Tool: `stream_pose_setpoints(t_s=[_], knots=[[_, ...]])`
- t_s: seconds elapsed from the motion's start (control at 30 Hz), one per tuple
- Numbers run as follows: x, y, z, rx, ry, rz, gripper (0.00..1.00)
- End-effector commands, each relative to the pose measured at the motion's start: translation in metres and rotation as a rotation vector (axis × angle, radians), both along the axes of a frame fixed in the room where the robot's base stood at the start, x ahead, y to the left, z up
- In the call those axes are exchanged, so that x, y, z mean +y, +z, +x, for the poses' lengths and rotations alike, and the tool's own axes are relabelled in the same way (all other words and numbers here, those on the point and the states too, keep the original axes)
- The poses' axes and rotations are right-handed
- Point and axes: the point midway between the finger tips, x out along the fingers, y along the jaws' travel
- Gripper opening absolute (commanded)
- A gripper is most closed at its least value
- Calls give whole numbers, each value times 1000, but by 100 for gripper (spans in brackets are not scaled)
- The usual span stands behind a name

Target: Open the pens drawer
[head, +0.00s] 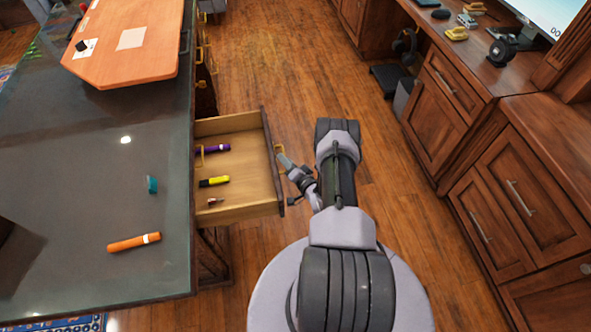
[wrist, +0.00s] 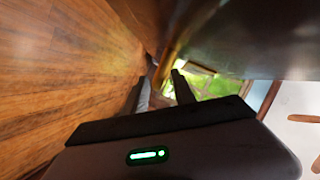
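The pens drawer (head: 262,191) stands pulled out from the left counter in the head view. Inside lie a purple marker (head: 216,149), a yellow marker (head: 214,181) and a small pinkish item (head: 215,201). Its brass handle (head: 279,149) is on the drawer front. My gripper (head: 284,161) is at the drawer front, right by the handle. In the wrist view my gripper (wrist: 162,88) shows its two dark fingers apart, with a blurred golden strip (wrist: 167,60) just beyond them. Whether the fingers touch the handle is hard to see.
The dark counter (head: 90,180) carries an orange marker (head: 134,242), a teal tape roll (head: 152,184) and an orange wooden board (head: 128,50). Wooden cabinets (head: 520,190) line the right side. Bare floor (head: 262,60) lies clear beyond my arm.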

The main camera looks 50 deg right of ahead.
Motion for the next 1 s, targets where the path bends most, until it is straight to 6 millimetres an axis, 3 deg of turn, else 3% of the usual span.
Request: stream_pose_setpoints(t_s=[0.53,0.7,1.0], knots=[[34,34,-135,0,-6,3,32],[40,36,-152,0,-2,2,32],[41,36,-154,-1,1,1,32]])
